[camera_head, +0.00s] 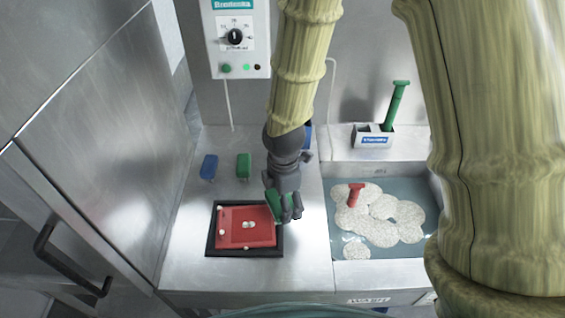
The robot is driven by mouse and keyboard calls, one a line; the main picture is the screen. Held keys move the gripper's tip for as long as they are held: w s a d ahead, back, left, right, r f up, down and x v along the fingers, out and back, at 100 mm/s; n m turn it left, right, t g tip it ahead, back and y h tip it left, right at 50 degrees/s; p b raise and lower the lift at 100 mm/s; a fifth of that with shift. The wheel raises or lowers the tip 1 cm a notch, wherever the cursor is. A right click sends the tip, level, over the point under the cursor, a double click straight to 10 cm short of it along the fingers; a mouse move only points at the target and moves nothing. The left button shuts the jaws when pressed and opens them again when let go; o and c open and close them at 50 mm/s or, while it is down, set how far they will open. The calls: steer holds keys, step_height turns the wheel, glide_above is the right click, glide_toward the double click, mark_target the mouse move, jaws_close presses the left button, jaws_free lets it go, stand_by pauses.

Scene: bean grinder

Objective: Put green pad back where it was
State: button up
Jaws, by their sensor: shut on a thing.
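My gripper (284,207) is shut on a green pad (274,203), above the right edge of a red board. The gripper's fingers hide part of the held pad. The red board (234,240) lies in a black frame (209,246) on the steel counter, with several small pale beads on it. A second green piece (243,163) stands on the counter behind the board, to the left of my arm. A blue piece (209,166) stands to its left.
A water basin (343,221) at right holds pale speckled discs (381,207) and a red-handled thing (354,192). A control box (236,60) hangs on the wall. The left front counter is clear.

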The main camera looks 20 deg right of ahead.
steer(key=w+d+p, duration=0.1)
steer(key=w+d, duration=0.1)
steer(key=w, duration=0.2)
steer(key=w+d+f+p, duration=0.1)
steer(key=w+p, duration=0.1)
steer(key=w, duration=0.3)
steer(key=w+d+p, duration=0.1)
steer(key=w+d, duration=0.1)
steer(key=w, duration=0.3)
steer(key=shift+w+d+f+p, duration=0.1)
steer(key=shift+d+f+p, duration=0.05)
steer(key=shift+d+p, duration=0.2)
steer(key=shift+f+p, duration=0.85)
steer(key=shift+f, duration=0.9)
steer(key=shift+f, duration=0.15)
steer(key=o, duration=1.1)
steer(key=shift+o, duration=0.2)
step_height(320, 180, up, 12)
steer(key=b, duration=0.4)
steer(key=shift+r, duration=0.2)
